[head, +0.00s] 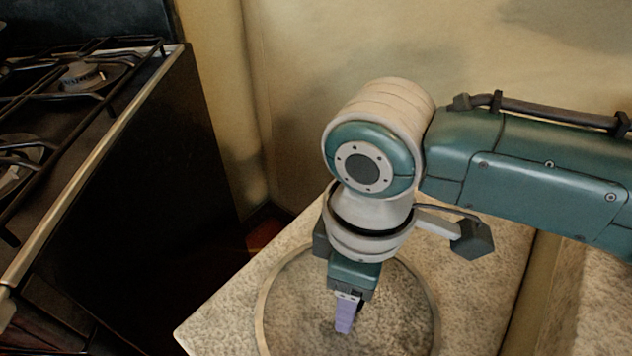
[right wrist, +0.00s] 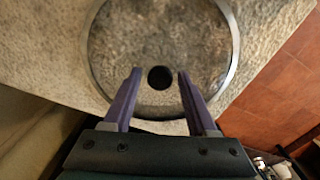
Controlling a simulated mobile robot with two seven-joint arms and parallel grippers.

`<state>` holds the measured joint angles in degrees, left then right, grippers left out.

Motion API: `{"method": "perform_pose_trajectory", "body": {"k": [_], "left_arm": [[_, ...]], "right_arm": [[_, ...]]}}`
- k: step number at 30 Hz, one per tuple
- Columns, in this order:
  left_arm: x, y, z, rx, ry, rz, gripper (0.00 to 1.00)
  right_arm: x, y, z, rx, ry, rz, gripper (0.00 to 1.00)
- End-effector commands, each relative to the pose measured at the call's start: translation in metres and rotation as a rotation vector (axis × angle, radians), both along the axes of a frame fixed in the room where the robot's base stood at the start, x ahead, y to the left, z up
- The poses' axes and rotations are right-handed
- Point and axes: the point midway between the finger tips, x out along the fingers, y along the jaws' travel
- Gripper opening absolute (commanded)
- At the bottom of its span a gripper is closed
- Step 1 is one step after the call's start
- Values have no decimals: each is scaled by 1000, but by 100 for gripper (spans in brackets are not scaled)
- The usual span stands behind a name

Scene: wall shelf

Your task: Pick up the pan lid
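The pan lid (head: 290,306) is a round glass lid with a metal rim, lying on the stone counter in the head view. In the right wrist view the lid (right wrist: 160,40) fills the upper middle, with its dark round knob (right wrist: 160,78) near the fingertips. My right gripper (right wrist: 158,72) is open above the lid, with its two purple fingers on either side of the knob and a gap on each side. In the head view my right gripper (head: 345,318) points down over the lid, and the knob is hidden behind it. My left gripper is not in view.
The speckled stone counter (head: 225,315) ends at a left edge, with a dark gap beside the stove (head: 150,140) and its black grates. A plain wall (head: 290,60) stands behind the counter. Reddish floor tiles (right wrist: 275,95) show past the counter edge.

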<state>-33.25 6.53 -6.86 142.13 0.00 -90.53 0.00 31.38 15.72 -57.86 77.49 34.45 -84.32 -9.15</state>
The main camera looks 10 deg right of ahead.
Motion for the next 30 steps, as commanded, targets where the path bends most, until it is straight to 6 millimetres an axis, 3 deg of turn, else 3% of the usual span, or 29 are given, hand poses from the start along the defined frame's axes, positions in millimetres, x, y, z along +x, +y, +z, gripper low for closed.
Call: {"method": "perform_pose_trajectory", "body": {"k": [2, 15, 30], "left_arm": [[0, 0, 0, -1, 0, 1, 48], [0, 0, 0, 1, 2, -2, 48], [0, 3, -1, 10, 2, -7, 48]], "right_arm": [[0, 0, 0, 0, 0, 0, 48], [0, 0, 0, 0, 0, 0, 0], [0, 0, 0, 0, 0, -1, 0]]}}
